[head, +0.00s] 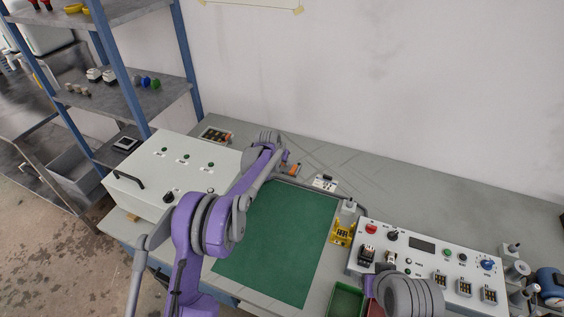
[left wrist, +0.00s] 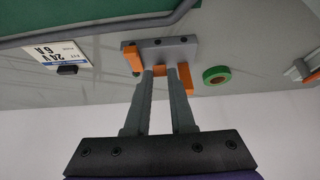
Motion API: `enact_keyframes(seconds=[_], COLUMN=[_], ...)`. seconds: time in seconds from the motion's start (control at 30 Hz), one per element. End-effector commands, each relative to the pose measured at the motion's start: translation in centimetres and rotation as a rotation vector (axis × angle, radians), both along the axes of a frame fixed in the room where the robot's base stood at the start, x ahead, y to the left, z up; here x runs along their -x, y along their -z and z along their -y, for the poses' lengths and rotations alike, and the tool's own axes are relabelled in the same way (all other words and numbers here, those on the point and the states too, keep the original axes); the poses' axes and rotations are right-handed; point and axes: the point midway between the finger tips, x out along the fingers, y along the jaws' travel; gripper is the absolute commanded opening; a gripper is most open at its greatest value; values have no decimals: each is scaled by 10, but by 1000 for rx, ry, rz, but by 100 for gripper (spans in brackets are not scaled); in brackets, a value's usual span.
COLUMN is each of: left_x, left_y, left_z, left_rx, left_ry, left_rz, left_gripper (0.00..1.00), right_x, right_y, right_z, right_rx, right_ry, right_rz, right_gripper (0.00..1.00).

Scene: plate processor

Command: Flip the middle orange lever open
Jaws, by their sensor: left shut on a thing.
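The grey lever block (left wrist: 170,48) shows in the left wrist view with orange levers at its left, middle and right. The left lever (left wrist: 132,60) and the right lever (left wrist: 186,78) lie outside my fingers. My left gripper (left wrist: 161,76) is shut on the middle orange lever (left wrist: 160,71), of which only a small part shows between the fingertips. In the head view, orange parts of the block (head: 295,169) show behind the green mat, beside my left arm; the left fingertips are hidden there. Part of my right arm shows at the lower right, without visible fingers.
A green mat (head: 270,243) lies in front of the block. A white box (head: 170,172) stands at the left, and a control panel (head: 430,262) at the right. A green tape roll (left wrist: 216,75) and a white label plate (left wrist: 62,54) lie near the block.

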Motion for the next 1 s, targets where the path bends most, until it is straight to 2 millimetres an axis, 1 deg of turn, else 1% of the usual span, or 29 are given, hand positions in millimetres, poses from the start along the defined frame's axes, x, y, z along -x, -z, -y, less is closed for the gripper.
enact_keyframes(seconds=[0.23, 0.27, 0.3, 0.57, 0.67, 0.77, 0.83, 1.0], left_x=[0, 0, 0, 0, 2, 7, 14, 31], left_y=[0, 0, 0, 0, -3, -11, -20, -49], left_z=[0, 0, 0, 0, -1, -2, -5, -10], left_rx=[1, 1, 1, 1, 1, 1, 1, 1], left_ry=[0, 0, 0, 0, 0, -1, -1, -1], left_rz=[2, 3, 3, 2, 2, 1, 1, 1], left_gripper=[0, 28, 35, 35, 35, 35, 35, 35], right_x=[0, 0, 0, 0, 1, 2, 4, 7], right_y=[0, 0, 0, 0, 1, 3, 5, 11], right_z=[0, 0, 0, 0, 0, 0, 0, 0], right_rx=[0, 0, 0, 0, 0, 0, 0, 0], right_ry=[0, 0, 0, 0, 0, 0, 0, 0], right_rz=[0, 0, 0, 0, -1, -4, -7, -13], right_gripper=[70, 70, 70, 70, 70, 70, 70, 70])
